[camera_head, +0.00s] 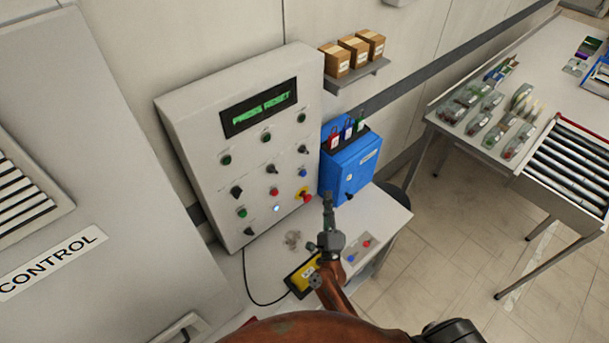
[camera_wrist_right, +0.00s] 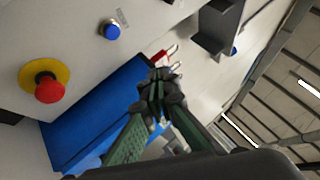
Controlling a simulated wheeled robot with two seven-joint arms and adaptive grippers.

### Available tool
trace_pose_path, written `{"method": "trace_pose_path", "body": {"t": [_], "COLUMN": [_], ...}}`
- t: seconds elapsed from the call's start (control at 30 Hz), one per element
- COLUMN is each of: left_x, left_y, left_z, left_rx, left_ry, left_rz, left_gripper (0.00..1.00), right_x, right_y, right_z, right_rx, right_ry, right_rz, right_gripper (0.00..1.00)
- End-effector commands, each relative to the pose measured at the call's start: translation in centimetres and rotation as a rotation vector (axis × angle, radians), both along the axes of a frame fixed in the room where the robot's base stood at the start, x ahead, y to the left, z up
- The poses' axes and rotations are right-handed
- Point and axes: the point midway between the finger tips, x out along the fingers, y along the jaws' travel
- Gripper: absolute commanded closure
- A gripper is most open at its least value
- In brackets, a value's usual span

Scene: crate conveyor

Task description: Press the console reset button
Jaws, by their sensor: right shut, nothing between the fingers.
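The console (camera_head: 247,135) is a pale tilted panel with a green-lettered display (camera_head: 258,107) reading "PRESS RESET". It carries several buttons and knobs, with labels too small to read, so I cannot tell which is reset. A blue button (camera_head: 302,173) sits at its right, also in the right wrist view (camera_wrist_right: 112,31). Below it is a red mushroom button on a yellow ring (camera_head: 306,196), also in the right wrist view (camera_wrist_right: 48,88). A whitish lit button (camera_head: 276,208) is lower. My right gripper (camera_head: 327,197) is shut and empty, right of the red button and in front of the blue box.
The blue box (camera_head: 348,165) with red, blue and green tags stands right of the console. A shelf above holds cartons (camera_head: 354,52). The bench (camera_head: 385,213) bears a yellow-and-black device (camera_head: 302,277) with a cable. A roller conveyor (camera_head: 565,165) stands at right.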

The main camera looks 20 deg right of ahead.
Motion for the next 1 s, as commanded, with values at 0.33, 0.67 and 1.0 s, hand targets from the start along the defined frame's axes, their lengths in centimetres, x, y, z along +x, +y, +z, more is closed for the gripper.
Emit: {"method": "trace_pose_path", "body": {"t": [0.33,0.67,1.0], "left_x": [0.1,-0.1,-0.3], "left_y": [0.0,0.0,0.0], "left_z": [0.0,-0.6,-1.9], "left_rx": [0.0,0.0,0.0], "left_ry": [-0.001,0.001,0.006], "left_rz": [0.0,0.0,0.0], "left_gripper": [0.0,0.0,0.0], "right_x": [-0.1,2.2,6.5], "right_y": [-0.2,0.6,2.1], "right_z": [0.0,0.0,-0.1], "right_rx": [0.012,0.011,0.011], "right_ry": [-0.009,-0.01,-0.009], "right_rz": [-0.007,-0.008,-0.007], "right_gripper": [1.0,1.0,1.0]}}
